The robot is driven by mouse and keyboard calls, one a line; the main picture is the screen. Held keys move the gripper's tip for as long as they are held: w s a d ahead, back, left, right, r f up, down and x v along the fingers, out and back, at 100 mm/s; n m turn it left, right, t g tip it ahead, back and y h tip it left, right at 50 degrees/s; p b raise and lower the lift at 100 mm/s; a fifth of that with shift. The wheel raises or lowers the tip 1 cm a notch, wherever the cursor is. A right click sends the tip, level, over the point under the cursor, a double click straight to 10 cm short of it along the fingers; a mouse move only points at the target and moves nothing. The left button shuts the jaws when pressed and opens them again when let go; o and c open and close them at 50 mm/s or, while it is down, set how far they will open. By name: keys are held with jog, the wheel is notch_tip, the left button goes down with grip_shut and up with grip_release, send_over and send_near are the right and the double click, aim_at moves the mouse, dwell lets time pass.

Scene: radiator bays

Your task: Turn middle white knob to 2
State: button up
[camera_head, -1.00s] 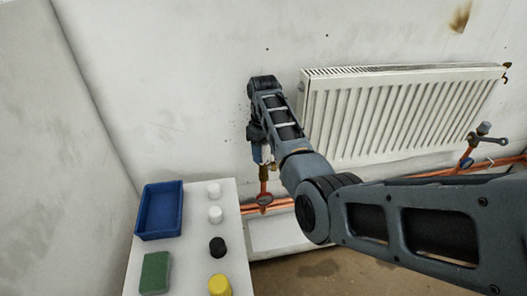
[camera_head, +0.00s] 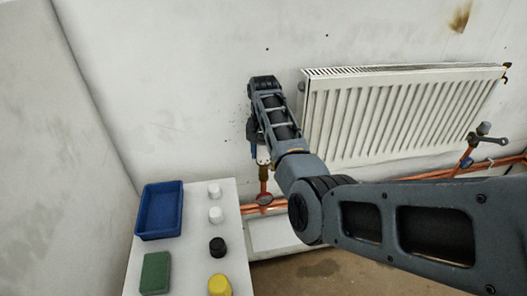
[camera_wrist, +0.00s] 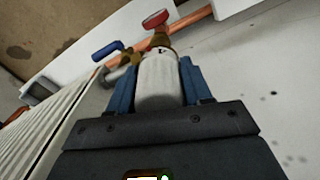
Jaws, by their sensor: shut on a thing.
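A white knob (camera_wrist: 158,84) sits on a brass fitting at the left end of the radiator. My gripper (camera_wrist: 159,72) is shut around it, one blue finger on each side. A small dark mark shows near the knob's brass end, but I cannot read a number. In the head view the knob (camera_head: 263,155) shows only partly beside my gripper (camera_head: 258,148), and my arm hides much of it. The head view shows one radiator, so I cannot tell whether this knob is the middle one.
A red valve handle (camera_wrist: 155,18) and a blue lever (camera_wrist: 107,50) are close beyond the knob. The radiator (camera_head: 400,115) stands to the right. A white table (camera_head: 190,250) at front left holds a blue tray (camera_head: 147,232), green block (camera_head: 155,273) and several white, black and yellow caps.

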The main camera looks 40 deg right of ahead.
jog(key=m, duration=0.6)
jog(key=shift+m, duration=0.3)
jog(key=m, duration=0.6)
jog(key=shift+m, duration=0.4)
jog(key=o, duration=1)
jog(key=shift+o, duration=0.2)
jog(key=shift+r+b, duration=0.6)
jog(key=shift+r, duration=3.3)
